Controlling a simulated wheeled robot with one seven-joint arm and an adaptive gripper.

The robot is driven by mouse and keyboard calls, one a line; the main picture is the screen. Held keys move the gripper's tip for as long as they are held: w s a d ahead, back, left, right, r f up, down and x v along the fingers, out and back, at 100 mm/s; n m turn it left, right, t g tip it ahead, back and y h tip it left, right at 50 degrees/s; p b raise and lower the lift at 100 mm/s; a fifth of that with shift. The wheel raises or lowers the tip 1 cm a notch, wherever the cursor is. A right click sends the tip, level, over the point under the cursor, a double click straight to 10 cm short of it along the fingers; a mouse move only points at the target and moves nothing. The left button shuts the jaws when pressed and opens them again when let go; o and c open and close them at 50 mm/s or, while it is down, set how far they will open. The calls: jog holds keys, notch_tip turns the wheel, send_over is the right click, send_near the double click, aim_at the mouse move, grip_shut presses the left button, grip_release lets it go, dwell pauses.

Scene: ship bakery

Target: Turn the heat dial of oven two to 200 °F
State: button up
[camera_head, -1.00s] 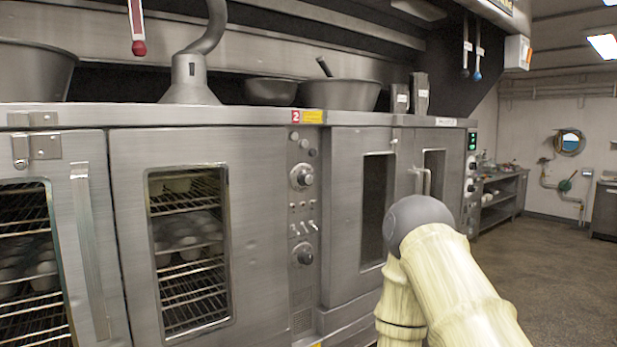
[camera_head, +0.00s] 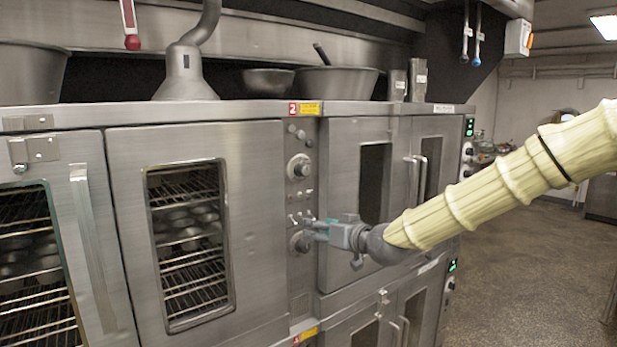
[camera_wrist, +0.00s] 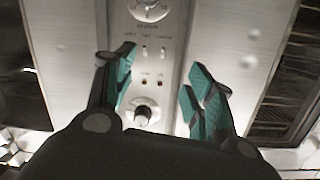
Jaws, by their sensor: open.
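Oven two has a red "2" label (camera_head: 293,109) at the top of a narrow control panel (camera_head: 302,275). The panel has an upper round dial (camera_head: 299,167) and a lower dark-knobbed dial (camera_head: 298,242), with small switches between them. I cannot read which is the heat dial or any setting. My gripper (camera_head: 313,227) is open and empty in front of the panel, beside the lower dial. In the wrist view, its teal fingers (camera_wrist: 160,78) spread across the panel. The lower dial (camera_wrist: 143,113) shows between them, nearer the left finger; the upper dial (camera_wrist: 150,9) is partly cut off.
A glass-windowed oven door (camera_head: 255,230) with racks inside stands left of the panel. Another oven door (camera_head: 343,170) with a handle (camera_head: 420,180) is on the right. Bowls (camera_head: 337,88) stand on top. The floor (camera_head: 525,260) at right is open.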

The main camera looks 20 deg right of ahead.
jog(key=t, duration=0.2)
send_near(306, 171)
jog(key=shift+n+y, duration=0.3)
jog(key=shift+y, duration=0.1)
jog(key=shift+d+p+x, duration=0.15)
jog(key=shift+p+x, duration=1.2)
jog(key=shift+x, duration=0.85)
jog(key=shift+d+p+x, duration=0.15)
jog(key=shift+p+x, duration=1.15)
jog(key=shift+x, duration=0.95)
jog(key=shift+w+f, duration=0.1)
jog(key=shift+w, duration=0.05)
jog(key=c, duration=1)
